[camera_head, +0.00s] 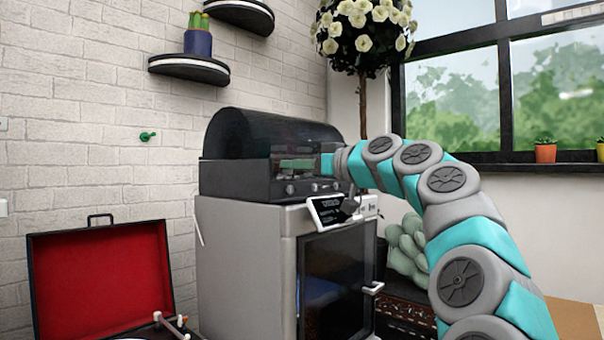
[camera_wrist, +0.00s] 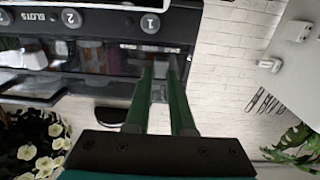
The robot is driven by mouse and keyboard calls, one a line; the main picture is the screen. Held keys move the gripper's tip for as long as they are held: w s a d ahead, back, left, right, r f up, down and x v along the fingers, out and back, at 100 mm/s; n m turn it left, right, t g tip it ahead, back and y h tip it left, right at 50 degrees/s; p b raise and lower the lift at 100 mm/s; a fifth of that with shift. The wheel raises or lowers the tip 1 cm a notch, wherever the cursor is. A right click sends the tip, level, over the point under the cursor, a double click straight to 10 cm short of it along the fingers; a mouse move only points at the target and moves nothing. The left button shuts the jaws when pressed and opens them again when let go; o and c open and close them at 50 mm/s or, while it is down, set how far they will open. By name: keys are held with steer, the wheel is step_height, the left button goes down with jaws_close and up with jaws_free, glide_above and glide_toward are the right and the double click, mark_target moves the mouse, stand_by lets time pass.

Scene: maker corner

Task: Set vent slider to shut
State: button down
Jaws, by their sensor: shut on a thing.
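A black machine with a domed dark cover (camera_head: 245,135) stands on a grey cabinet. Its front has several round knobs and, in the wrist view, a panel (camera_wrist: 100,22) marked "SLOTS", with buttons 1 and 2. My gripper (camera_head: 290,165) reaches the machine's front from the right. In the wrist view its two green fingers (camera_wrist: 160,75) point at the machine's edge, close to button 1. They are shut on a small part there, taken to be the vent slider. The slider is mostly hidden by the fingers, and its setting cannot be read.
The grey cabinet (camera_head: 245,260) has a dark glass door, a handle and a small tilted display (camera_head: 333,210). An open red case (camera_head: 100,280) stands at lower left. A flowering tree (camera_head: 362,35) and a window are behind my arm. Shelves hang on the brick wall.

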steer(key=c, duration=0.8)
jaws_free()
steer(key=shift+s+a, duration=0.15)
steer(key=shift+s, duration=0.05)
steer(key=shift+o, duration=0.2)
steer(key=shift+s+d, duration=0.25)
steer(key=shift+d, duration=0.25)
steer(key=v, duration=0.6)
steer(key=shift+s+d+b, duration=0.25)
steer(key=shift+b, duration=0.05)
